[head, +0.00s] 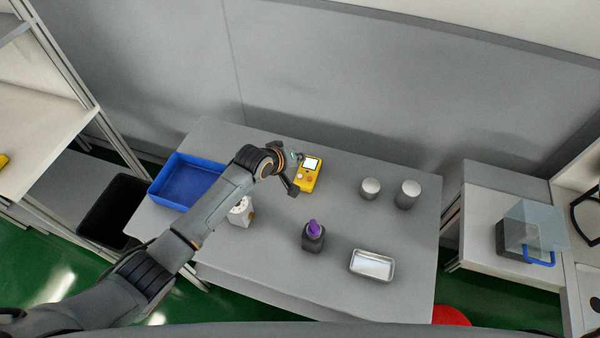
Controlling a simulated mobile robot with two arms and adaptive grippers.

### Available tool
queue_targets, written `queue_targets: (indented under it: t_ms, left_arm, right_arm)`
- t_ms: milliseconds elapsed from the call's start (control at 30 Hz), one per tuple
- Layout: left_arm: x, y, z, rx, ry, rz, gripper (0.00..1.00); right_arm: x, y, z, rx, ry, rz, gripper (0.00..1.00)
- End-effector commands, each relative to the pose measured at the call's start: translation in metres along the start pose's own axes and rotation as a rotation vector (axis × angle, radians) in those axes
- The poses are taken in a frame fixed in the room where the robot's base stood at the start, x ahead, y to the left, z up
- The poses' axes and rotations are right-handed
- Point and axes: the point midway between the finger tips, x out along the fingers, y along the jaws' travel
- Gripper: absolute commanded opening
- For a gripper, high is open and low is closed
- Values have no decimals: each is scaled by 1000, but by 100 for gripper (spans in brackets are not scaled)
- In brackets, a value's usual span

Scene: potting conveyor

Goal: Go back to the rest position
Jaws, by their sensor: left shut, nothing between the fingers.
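My left arm reaches in from the lower left across the grey table (330,229). My left gripper (294,190) is shut and empty. It is beside the left edge of a yellow device (308,178) with a white screen and buttons; I cannot tell whether they touch. My right gripper is not in view. A white object (240,213) on the table is partly hidden behind my left forearm.
A blue tray (162,192) is at the table's left end. A dark bottle with a purple top (313,238), a metal tray (372,278) and two cylinders (370,188) (407,195) stand to the right. A black bin (112,212) is left of the table.

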Motion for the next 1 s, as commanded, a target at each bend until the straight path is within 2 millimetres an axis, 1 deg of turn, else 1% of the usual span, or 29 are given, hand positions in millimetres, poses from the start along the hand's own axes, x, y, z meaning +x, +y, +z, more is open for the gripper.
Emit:
queue_targets:
  t_ms: [300, 367, 467, 567, 600, 667, 700, 767, 800, 900, 1000]
  left_arm:
    - [0, 0, 2, 1, -2, 0, 0]
    - [-2, 0, 8, 6, -9, 0, 0]
    - [-13, -1, 30, 33, -34, -4, 0]
    - [-37, -8, 62, 80, -70, -20, 0]
    - [-50, -13, 76, 104, -85, -33, 0]
    - [-72, -23, 94, 139, -106, -58, 0]
    - [-88, -31, 105, 162, -120, -79, 0]
    - [-113, -45, 122, 196, -142, -116, 0]
    - [-130, -55, 131, 216, -156, -142, 0]
    - [-168, -76, 149, 259, -189, -204, 0]
    - [-199, -92, 162, 289, -219, -255, 0]
  right_arm:
    - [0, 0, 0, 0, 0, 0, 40]
    - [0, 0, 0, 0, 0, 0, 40]
    - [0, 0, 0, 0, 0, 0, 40]
    - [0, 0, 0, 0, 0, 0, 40]
    - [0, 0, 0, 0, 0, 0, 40]
    - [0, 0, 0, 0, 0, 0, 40]
    - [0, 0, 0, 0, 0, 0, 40]
    - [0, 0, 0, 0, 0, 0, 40]
    - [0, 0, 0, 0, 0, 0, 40]
    - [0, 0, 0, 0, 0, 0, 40]
    - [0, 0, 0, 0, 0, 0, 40]
